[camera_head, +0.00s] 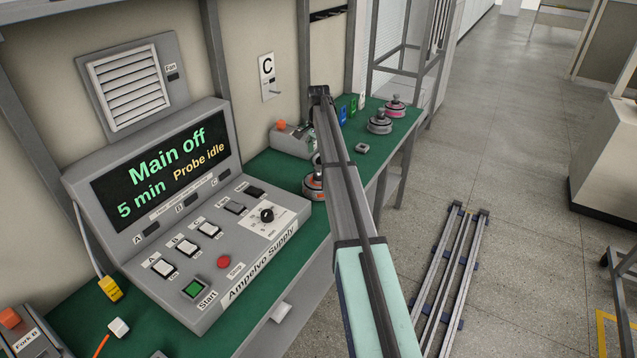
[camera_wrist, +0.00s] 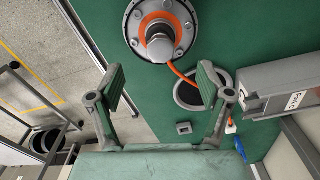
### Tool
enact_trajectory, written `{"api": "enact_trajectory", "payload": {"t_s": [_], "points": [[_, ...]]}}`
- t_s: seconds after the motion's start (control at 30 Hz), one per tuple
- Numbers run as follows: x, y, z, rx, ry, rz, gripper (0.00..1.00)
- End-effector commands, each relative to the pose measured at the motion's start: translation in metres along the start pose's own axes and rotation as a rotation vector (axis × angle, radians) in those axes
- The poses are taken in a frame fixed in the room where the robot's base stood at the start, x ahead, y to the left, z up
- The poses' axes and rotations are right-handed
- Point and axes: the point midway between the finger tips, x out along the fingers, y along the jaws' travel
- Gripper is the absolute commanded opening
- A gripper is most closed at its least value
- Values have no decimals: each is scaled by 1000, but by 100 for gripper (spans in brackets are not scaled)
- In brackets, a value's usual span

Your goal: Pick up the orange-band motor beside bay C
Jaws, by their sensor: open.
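The orange-band motor (camera_wrist: 133,28) is at the top of the wrist view, a round grey body with bolts, an orange ring and a central shaft. It stands on the green bench, with an orange cable at its side. In the head view the motor (camera_head: 311,188) is partly hidden behind my arm. My gripper (camera_wrist: 161,86) is open and empty. In the wrist view its two fingers point toward the motor, which lies beyond the fingertips and clear of them.
A grey fork unit (camera_wrist: 284,92) stands right of my gripper in the wrist view. A dark round ring (camera_wrist: 188,95) lies partly behind the right finger, near a small grey block (camera_wrist: 184,128). A grey motor (camera_head: 379,123) and a pink-band motor (camera_head: 396,105) stand farther along the bench.

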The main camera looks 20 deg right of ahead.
Motion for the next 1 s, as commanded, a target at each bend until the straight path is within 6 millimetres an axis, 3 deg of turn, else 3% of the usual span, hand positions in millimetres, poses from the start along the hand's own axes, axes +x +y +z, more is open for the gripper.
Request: {"api": "enact_trajectory", "payload": {"t_s": [0.2,0.57,1.0], "points": [[34,0,0,-1,-1,0,78],[53,0,0,-1,-1,0,78],[97,0,-1,-1,0,-1,78]]}}
